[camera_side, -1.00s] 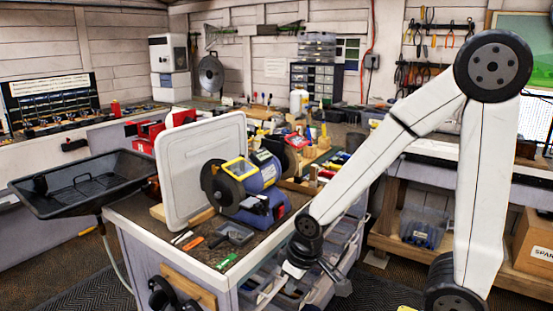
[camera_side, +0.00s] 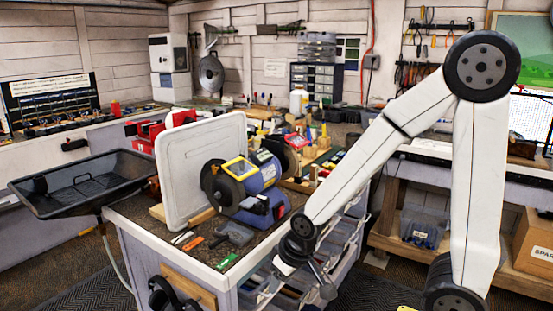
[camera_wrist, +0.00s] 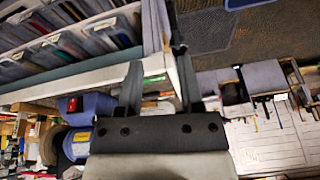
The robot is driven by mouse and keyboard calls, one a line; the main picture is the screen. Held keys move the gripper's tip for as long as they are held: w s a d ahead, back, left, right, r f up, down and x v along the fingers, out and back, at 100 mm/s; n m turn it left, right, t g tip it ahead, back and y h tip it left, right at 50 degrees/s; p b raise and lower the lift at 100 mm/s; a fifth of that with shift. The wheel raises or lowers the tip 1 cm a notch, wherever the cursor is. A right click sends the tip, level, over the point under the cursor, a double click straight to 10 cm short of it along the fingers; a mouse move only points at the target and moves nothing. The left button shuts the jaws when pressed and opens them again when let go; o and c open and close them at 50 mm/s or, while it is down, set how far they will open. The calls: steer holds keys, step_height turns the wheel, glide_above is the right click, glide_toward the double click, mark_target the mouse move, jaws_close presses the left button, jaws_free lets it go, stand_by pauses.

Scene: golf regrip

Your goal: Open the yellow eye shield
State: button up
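The yellow eye shield (camera_side: 234,168) is a yellow-framed panel on the blue bench grinder (camera_side: 260,172), above its left wheel, on the bench. My gripper (camera_side: 328,291) hangs in front of the bench's right side, lower than the bench top and well apart from the shield. In the wrist view my gripper (camera_wrist: 160,85) shows two dark fingers spread apart with nothing held between them. The blue grinder is at lower left there, with a small yellow patch (camera_wrist: 82,136); I cannot tell whether that patch is the shield.
A white upright panel (camera_side: 200,170) stands left of the grinder. Hand tools (camera_side: 232,234) lie on the bench front. Bins (camera_side: 345,235) line the bench's right side, close to my gripper. A black tray (camera_side: 85,185) is at left. Open floor lies right of the bench.

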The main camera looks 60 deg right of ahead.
steer(key=w+r+m+t, duration=0.1)
steer(key=w+m+t, duration=0.35)
steer(key=w, duration=0.35)
steer(key=m+t+h, duration=0.6)
steer(key=m+h, duration=0.9)
steer(key=m, duration=0.9)
glide_toward(248, 176)
steer(key=shift+x, duration=1.7)
steer(key=shift+w+d+f, duration=0.1)
steer(key=shift+x, duration=3.8)
jaws_close()
